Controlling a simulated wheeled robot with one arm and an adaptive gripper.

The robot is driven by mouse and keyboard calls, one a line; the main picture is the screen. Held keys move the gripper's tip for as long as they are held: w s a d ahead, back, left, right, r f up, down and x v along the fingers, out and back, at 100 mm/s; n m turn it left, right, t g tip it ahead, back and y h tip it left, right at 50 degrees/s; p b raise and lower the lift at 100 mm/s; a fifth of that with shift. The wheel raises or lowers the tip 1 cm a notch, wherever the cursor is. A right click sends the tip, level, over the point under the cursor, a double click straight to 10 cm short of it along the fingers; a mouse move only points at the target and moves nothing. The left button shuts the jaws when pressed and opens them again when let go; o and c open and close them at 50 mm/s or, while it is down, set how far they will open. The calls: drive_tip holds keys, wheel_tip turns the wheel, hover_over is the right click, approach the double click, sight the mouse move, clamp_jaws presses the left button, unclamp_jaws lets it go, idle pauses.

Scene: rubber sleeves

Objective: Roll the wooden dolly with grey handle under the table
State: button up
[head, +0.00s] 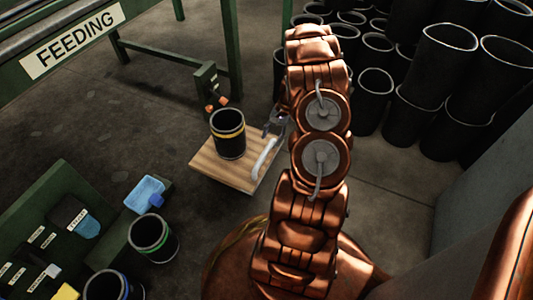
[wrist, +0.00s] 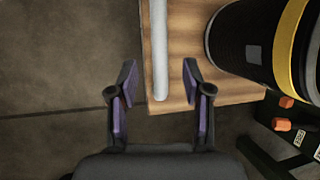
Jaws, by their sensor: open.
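The wooden dolly (head: 205,161) stands on the floor left of my arm in the head view, and its wooden deck also shows in the wrist view (wrist: 187,35). Its grey handle (head: 263,159) runs along the deck's right side. A black sleeve with a yellow band (head: 228,140) stands upright on the deck. My gripper (head: 277,122) is at the handle's far end in the head view. In the wrist view my gripper (wrist: 158,84) is open, with the handle's end (wrist: 160,65) between its two fingers. The green-framed table (head: 100,40) with a FEEDING sign is at upper left.
Stacked black sleeves (head: 425,100) fill the upper right. A green bench (head: 40,225) with labelled bins is at lower left, with a green-banded sleeve (head: 153,238) close by. A green post with orange knobs (head: 210,85) stands just behind the dolly. Floor between dolly and table is partly clear.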

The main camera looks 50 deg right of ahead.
sight(266, 152)
drive_tip(key=b+x, duration=0.2)
drive_tip(key=x, duration=0.5)
drive_tip(key=shift+f, duration=0.1)
drive_tip(key=shift+c, duration=0.2)
clamp_jaws()
idle(0.4)
